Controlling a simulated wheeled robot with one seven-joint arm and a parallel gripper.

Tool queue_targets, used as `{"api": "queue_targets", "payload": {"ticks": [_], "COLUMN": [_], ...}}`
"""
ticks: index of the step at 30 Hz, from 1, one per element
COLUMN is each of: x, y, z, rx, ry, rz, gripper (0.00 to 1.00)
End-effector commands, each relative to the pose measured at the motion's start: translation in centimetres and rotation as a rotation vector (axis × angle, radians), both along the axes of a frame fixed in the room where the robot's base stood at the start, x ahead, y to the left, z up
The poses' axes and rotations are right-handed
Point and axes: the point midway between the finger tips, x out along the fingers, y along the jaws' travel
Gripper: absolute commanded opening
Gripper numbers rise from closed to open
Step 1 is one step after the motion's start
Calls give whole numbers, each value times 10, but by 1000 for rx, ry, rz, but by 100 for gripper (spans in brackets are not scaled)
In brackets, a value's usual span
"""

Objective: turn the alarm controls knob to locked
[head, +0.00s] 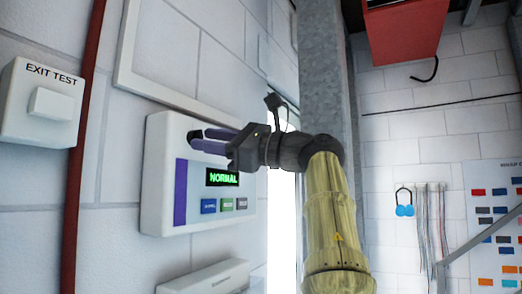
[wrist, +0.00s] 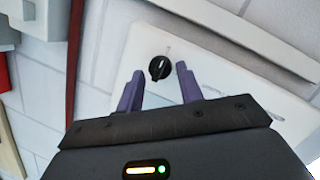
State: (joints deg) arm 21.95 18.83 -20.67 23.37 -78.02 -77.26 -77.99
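The alarm controls panel (head: 160,160) is a white wall box with a purple stripe, a lit green "NORMAL" display (head: 222,177) and several small buttons below it. The black knob (wrist: 159,68) shows in the wrist view, round with a pale pointer line that stands close to upright in the picture. Faint marks by the knob are too small to read. My gripper (wrist: 158,85) is open, with its purple fingers on either side of the knob in the picture; I cannot tell whether they touch it.
A white "EXIT TEST" box (head: 40,103) is on the wall at left, beside a red vertical pipe (head: 86,140). A white frame (head: 195,70) is above the panel, and another white box (head: 210,278) is below it. A grey column (head: 325,70) stands to the right.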

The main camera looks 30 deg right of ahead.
Motion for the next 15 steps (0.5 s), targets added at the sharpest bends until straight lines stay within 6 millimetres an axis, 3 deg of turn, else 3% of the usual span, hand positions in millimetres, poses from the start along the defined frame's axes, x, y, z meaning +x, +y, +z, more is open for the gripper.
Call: {"api": "queue_targets", "payload": {"ticks": [15], "x": [-55], "y": [-65], "z": [-18], "rx": [-1], "ry": [1], "rz": [-6], "gripper": [37]}}
